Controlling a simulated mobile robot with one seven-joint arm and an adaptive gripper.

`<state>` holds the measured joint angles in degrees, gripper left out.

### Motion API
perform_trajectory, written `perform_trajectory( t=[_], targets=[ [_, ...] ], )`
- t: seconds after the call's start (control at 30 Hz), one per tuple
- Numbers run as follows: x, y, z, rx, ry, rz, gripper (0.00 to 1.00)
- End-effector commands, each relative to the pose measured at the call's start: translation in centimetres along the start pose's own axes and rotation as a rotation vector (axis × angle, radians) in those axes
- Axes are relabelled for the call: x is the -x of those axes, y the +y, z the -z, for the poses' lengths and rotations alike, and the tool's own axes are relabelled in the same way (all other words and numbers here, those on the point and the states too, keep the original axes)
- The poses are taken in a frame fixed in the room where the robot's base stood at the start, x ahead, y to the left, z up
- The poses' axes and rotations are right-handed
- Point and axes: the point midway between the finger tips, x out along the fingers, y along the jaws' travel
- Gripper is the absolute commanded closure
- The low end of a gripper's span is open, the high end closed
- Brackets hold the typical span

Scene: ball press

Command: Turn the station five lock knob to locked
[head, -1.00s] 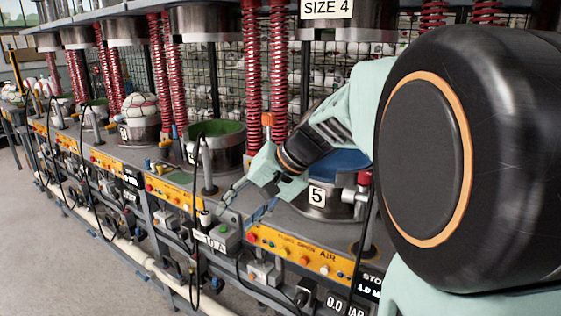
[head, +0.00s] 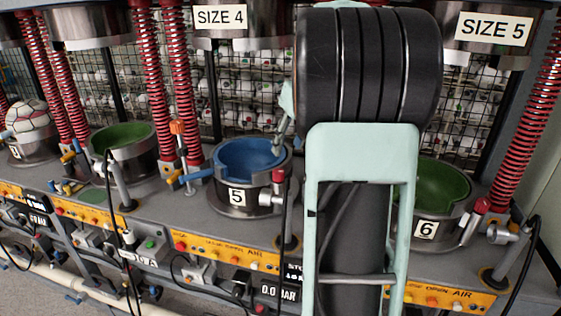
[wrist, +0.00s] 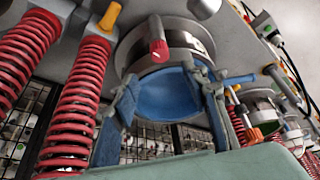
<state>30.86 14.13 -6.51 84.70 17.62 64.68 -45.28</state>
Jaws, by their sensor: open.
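Station five is a metal cup with a blue lining (head: 245,158) and a "5" plate, on the grey bench at mid picture in the head view. A red-capped knob (head: 279,176) stands on a post at its right; I cannot read whether it is locked. My gripper (head: 279,142) is mostly hidden behind my arm, above the cup's right rear rim. In the wrist view my open, empty gripper (wrist: 168,95) has its fingers spread in front of the blue cup (wrist: 168,92). A red knob (wrist: 158,50) shows beyond the fingertips, apart from them.
A green cup six (head: 440,190) stands at right. Yellow button panels (head: 222,250) run along the bench front. Wire mesh with balls is behind.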

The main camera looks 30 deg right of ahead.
Motion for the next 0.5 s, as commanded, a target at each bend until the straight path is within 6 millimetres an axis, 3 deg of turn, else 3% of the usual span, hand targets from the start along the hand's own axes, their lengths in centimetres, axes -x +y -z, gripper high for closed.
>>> perform_trajectory(
  t=[0.17, 0.5],
  targets=[
    [-1.7, 0.1, -0.1, 0.003, -0.004, 0.001, 0.59],
    [-8.0, 0.0, -0.1, 0.001, -0.004, 0.003, 0.59]
  ],
)
